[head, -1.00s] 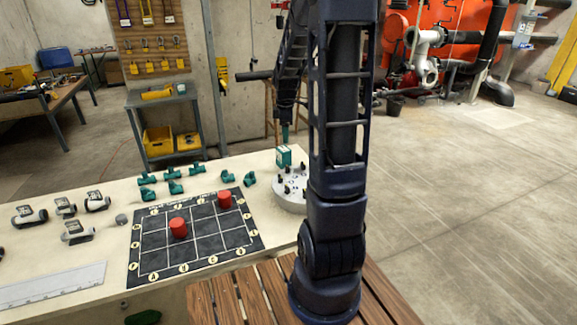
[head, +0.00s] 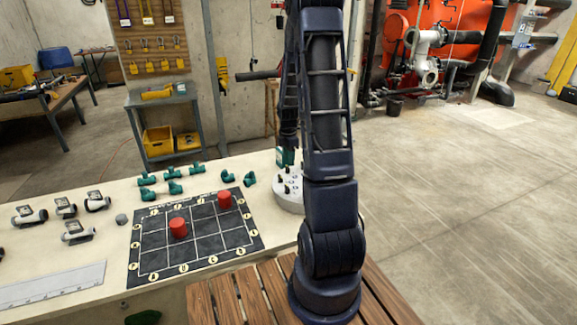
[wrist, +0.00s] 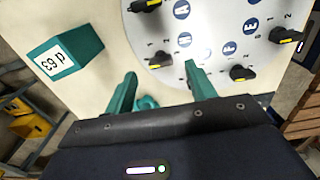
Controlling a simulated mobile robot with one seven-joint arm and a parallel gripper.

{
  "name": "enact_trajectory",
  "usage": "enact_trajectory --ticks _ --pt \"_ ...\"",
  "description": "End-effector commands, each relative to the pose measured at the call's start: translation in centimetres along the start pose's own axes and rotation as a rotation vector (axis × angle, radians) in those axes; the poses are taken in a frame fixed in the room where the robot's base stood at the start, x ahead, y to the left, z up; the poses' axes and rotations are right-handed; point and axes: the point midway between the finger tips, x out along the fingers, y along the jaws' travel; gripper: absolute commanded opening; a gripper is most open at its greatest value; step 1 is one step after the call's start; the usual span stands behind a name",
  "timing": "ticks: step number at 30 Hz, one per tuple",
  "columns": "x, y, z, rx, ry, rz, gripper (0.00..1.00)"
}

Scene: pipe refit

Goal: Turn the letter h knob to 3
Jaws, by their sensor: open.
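A pale round disc (wrist: 208,30) carries several black knobs with yellow marks, small numbers and blue letter circles. In the head view the disc (head: 288,203) stands at the table's right end, partly hidden by my arm.
A teal block marked with P and 63 (wrist: 66,55) stands beside the disc, left of my fingers in the wrist view. A black grid mat (head: 205,262) with two red cylinders lies left of the disc. Several teal pipe fittings (head: 172,187) lie behind the mat.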

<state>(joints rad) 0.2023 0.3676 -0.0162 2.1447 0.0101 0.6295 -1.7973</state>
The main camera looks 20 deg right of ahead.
Motion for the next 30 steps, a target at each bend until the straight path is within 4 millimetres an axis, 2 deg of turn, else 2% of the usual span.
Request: enact_trajectory --ticks 3,9,21,23,28,30 --pt "1.9 -0.1 0.0 0.001 0.0 -0.003 0.55" --pt "3.9 0.0 0.0 0.001 0.0 -0.001 0.55" --pt "4.5 0.0 0.0 0.001 -0.001 0.0 0.55" --pt "4.5 0.0 0.0 0.001 -0.001 0.0 0.46" --pt "4.5 0.0 0.0 0.001 -0.001 0.0 0.12" --pt "4.4 0.0 0.0 0.001 -0.001 0.0 0.11"
